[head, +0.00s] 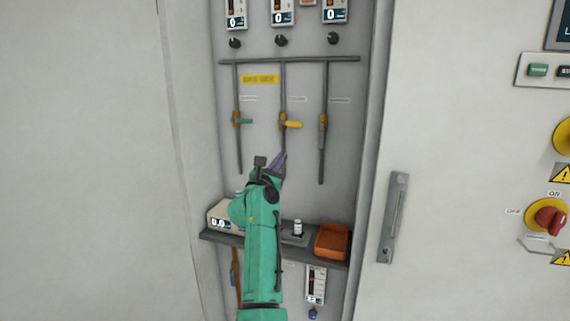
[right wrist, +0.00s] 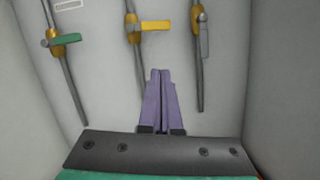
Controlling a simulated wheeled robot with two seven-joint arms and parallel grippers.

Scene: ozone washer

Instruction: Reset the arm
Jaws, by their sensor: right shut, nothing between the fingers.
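My right arm is green and reaches up from the bottom of the head view into the open cabinet bay. Its right gripper (head: 281,158) has purple fingers and points up, just below the valve with the yellow handle (head: 292,125). In the right wrist view the fingers (right wrist: 160,74) are pressed together with nothing between them. They are apart from the yellow handle (right wrist: 154,26), which sticks out to the right of its pipe. My left gripper is not in view.
A green-handled valve (head: 244,121) and a grey-handled valve (head: 323,124) flank the yellow one. Below, a dark shelf (head: 330,261) carries an orange tray (head: 332,241), a small white bottle (head: 297,227) and a display box (head: 219,218). A cabinet door handle (head: 393,218) and a red knob (head: 550,217) are right.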

